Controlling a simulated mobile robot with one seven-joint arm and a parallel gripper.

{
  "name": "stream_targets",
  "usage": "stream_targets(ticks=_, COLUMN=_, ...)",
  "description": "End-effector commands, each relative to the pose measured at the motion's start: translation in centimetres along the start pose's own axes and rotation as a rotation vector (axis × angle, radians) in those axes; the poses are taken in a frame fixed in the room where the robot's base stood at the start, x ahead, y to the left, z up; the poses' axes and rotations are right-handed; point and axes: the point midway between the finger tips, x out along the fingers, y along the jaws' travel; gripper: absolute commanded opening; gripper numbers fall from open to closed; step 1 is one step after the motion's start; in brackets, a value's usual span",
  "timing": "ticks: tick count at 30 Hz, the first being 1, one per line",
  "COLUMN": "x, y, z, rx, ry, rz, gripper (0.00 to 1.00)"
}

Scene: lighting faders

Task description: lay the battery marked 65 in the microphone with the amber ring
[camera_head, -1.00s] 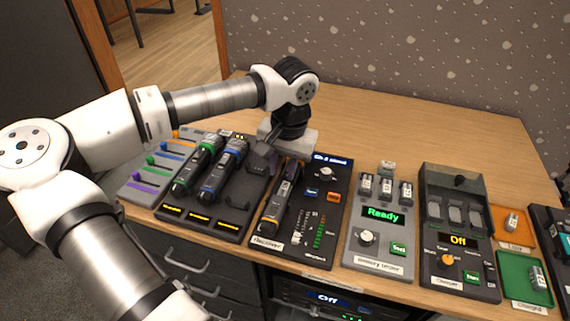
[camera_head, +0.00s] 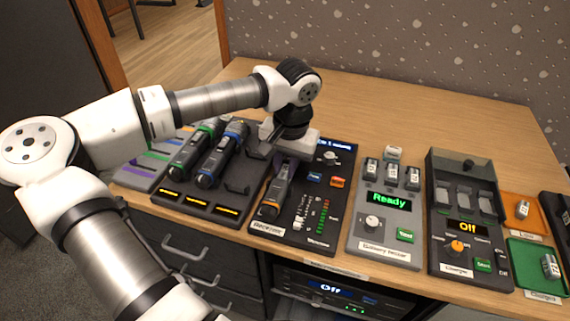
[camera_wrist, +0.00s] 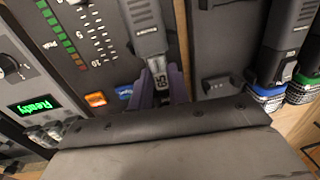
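A dark microphone (camera_head: 272,198) lies on the receiver panel, its grey body also in the wrist view (camera_wrist: 146,25). Its ring does not show clearly. The battery marked 65 (camera_wrist: 159,76) is at the near end of this microphone's body in the wrist view, between my gripper's purple fingers. My gripper (camera_wrist: 162,84) points down over the receiver, also in the head view (camera_head: 284,172), and appears shut on the battery. I cannot tell whether the battery is seated. Two other microphones, with a green ring (camera_head: 193,155) and a blue ring (camera_head: 218,160), lie in the dark dock at left.
The receiver panel (camera_head: 325,225) has sliders and buttons. To its right stand a battery tester (camera_head: 375,250) reading Ready, a charger (camera_head: 445,267) reading Off, and orange (camera_head: 512,222) and green (camera_head: 530,280) trays with batteries. The table's back (camera_head: 400,110) is clear.

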Motion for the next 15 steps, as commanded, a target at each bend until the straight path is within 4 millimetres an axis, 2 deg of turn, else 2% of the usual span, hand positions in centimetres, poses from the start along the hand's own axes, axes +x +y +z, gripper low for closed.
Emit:
stream_targets(ticks=8, x=-0.2, y=0.0, z=0.0, rx=0.0, ry=0.0, rz=0.0, gripper=0.0)
stream_targets(ticks=15, x=-1.3, y=-0.1, z=0.0, rx=0.0, ry=0.0, rz=0.0, gripper=0.0)
